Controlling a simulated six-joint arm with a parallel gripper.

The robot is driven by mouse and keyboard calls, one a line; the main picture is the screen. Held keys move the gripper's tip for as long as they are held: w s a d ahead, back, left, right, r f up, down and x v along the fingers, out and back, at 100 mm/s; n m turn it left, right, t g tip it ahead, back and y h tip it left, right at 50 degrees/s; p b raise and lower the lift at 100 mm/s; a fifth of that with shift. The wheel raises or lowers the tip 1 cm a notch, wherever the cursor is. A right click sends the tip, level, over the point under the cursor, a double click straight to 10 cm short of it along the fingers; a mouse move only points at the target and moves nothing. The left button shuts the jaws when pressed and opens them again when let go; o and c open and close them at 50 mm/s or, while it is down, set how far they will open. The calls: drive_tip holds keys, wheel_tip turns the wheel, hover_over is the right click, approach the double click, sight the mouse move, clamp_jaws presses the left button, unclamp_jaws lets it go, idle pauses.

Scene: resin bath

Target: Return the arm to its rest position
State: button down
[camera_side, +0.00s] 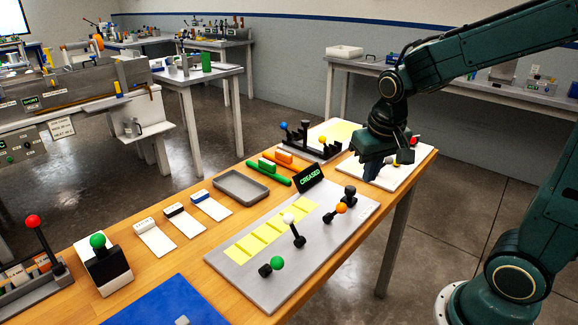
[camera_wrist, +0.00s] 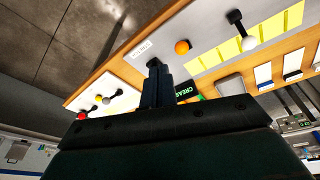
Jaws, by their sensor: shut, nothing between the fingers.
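My gripper (camera_side: 374,170) is at the far end of the wooden table (camera_side: 165,255), pointing down, close above or beside a white board with a red-knobbed lever (camera_side: 414,140). Its fingers are together with nothing between them. In the wrist view my gripper (camera_wrist: 157,82) shows as two dark fingers side by side in front of the grey lever plate. The contact between fingertips and board cannot be told. My arm reaches in from the right in the side view.
A grey plate (camera_side: 238,277) bears green-, white- and orange-knobbed levers and yellow notes. A black "CREASED" sign (camera_side: 310,177), a grey tray (camera_side: 243,187) and a black rack (camera_side: 318,150) stand near it. A blue mat (camera_side: 165,305) lies in front. Space above the table is free.

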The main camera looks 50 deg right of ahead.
drive_tip(key=s+a+r+n+t+y, duration=0.1)
drive_tip(key=s+a+r+n+t, duration=0.2)
drive_tip(key=s, duration=0.9)
drive_tip(key=a+r+n, duration=0.2)
drive_tip(key=a+r, duration=0.2)
drive_tip(key=shift+y, duration=0.4)
